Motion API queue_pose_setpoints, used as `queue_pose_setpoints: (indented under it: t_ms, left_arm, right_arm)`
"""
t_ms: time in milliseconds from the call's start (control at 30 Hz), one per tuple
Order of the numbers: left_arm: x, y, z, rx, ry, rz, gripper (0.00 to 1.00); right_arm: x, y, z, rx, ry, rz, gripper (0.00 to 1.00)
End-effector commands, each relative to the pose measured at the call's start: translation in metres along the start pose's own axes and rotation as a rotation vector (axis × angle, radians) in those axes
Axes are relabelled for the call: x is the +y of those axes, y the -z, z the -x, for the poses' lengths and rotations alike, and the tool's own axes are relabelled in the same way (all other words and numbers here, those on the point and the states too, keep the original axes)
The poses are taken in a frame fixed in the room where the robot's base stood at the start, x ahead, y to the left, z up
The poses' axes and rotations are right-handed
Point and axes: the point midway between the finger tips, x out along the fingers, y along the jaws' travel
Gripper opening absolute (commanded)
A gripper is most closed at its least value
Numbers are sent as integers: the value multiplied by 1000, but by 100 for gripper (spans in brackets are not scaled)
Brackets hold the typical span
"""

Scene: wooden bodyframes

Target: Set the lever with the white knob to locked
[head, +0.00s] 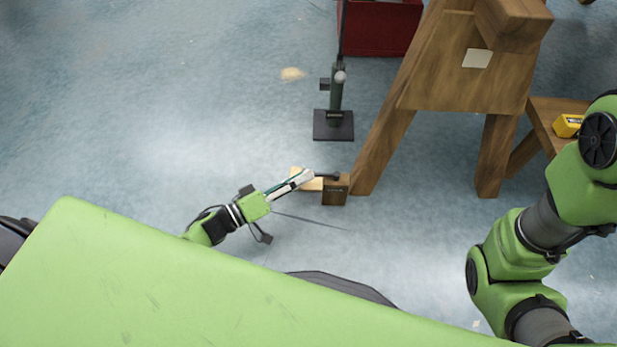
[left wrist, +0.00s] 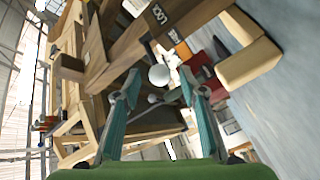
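The white knob (left wrist: 159,76) shows in the left wrist view between the tips of my left gripper (left wrist: 159,86). The two teal fingers stand apart, with a visible gap on each side of the knob. In the head view my left gripper (head: 307,179) is beside a small wooden block (head: 335,191), where a short dark lever (head: 326,176) points toward the fingers. The knob cannot be told from the pale fingertips there. In the left wrist view a dark label reading LOCK (left wrist: 161,15) is on a wooden beam; a second label (left wrist: 180,43) is partly unreadable. My right gripper is out of view.
A large wooden frame (head: 465,80) stands just right of the block, its leg close to it. A dark stand (head: 333,125) with a post and a red box (head: 382,28) are behind. A yellow object (head: 567,125) lies on wood at right. Floor at left is mostly clear.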

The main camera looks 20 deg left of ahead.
Motion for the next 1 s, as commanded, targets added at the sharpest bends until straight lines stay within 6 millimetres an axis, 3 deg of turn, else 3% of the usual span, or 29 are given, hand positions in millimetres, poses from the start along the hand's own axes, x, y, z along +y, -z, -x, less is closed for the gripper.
queue_pose_setpoints:
  t_ms: [200,567,700,1000]
  left_arm:
    - [-1,-1,-24,0,-1,-1,38]
    - [0,0,-29,0,1,1,38]
    - [0,0,-29,0,1,0,2]
    - [0,1,-27,7,6,1,0]
  right_arm:
    - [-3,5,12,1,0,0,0]
    - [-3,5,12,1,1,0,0]
    - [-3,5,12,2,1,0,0]
    - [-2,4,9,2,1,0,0]
